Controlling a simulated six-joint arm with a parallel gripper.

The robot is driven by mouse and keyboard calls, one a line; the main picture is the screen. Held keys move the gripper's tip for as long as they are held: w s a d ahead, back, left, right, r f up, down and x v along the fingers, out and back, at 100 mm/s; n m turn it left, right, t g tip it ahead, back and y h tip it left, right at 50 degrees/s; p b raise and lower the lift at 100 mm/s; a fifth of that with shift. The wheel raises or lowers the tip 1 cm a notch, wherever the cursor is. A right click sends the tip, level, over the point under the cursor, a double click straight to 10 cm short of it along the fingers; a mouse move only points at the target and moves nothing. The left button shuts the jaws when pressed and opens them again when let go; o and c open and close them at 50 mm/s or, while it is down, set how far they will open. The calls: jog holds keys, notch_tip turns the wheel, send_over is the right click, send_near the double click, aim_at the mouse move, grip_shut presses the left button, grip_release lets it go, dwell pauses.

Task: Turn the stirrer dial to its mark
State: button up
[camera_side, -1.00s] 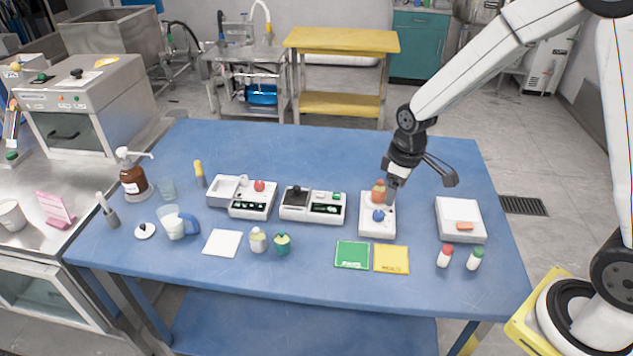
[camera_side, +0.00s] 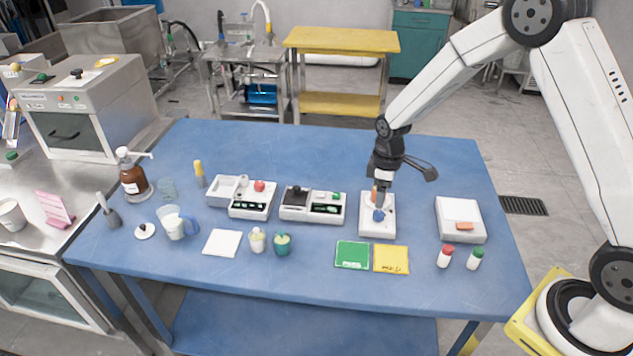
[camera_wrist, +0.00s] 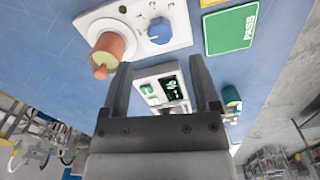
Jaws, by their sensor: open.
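The stirrer (camera_side: 366,226) is a white box at the right middle of the blue table. Its blue dial (camera_side: 378,215) is on the front part of the top; in the wrist view the dial (camera_wrist: 160,31) shows with small marks around it. An orange-brown vessel (camera_wrist: 108,48) stands on the stirrer beside the dial, partly hidden in the side view. My gripper (camera_side: 381,196) points down over the stirrer, close to the dial. In the wrist view its two fingers (camera_wrist: 160,68) are apart with nothing between them, and the dial lies beyond the tips.
Green (camera_side: 352,254) and yellow (camera_side: 391,259) cards lie in front of the stirrer. A white scale-like box (camera_side: 460,214) is to the right, with two small bottles (camera_side: 459,257) before it. A two-part device (camera_side: 313,205) stands left of the stirrer. The table behind is clear.

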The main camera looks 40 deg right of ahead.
aim_at(379, 213)
jog(key=shift+f, duration=3.1)
grip_shut()
